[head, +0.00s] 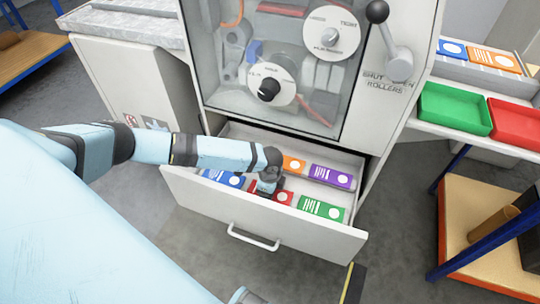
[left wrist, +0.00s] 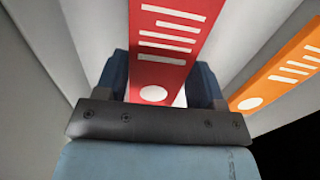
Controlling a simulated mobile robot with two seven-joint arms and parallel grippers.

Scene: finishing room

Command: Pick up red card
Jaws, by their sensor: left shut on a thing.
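The red card (head: 284,198) has white stripes and a white dot. It is in the open drawer (head: 205,203), between a blue card (head: 222,178) and a green card (head: 321,209). My left gripper (head: 268,189) reaches down into the drawer and covers part of the red card. In the left wrist view, the red card (left wrist: 165,70) lies between the two fingers of my left gripper (left wrist: 160,82), which is shut on it. I cannot tell whether the card is raised off the drawer floor. My right gripper is not in view.
Behind the red card, the drawer holds an orange card (head: 292,165) and a purple card (head: 331,176). The machine with its glass front (head: 290,50) rises above the drawer. At right are a green tray (head: 455,108) and a red tray (head: 515,122).

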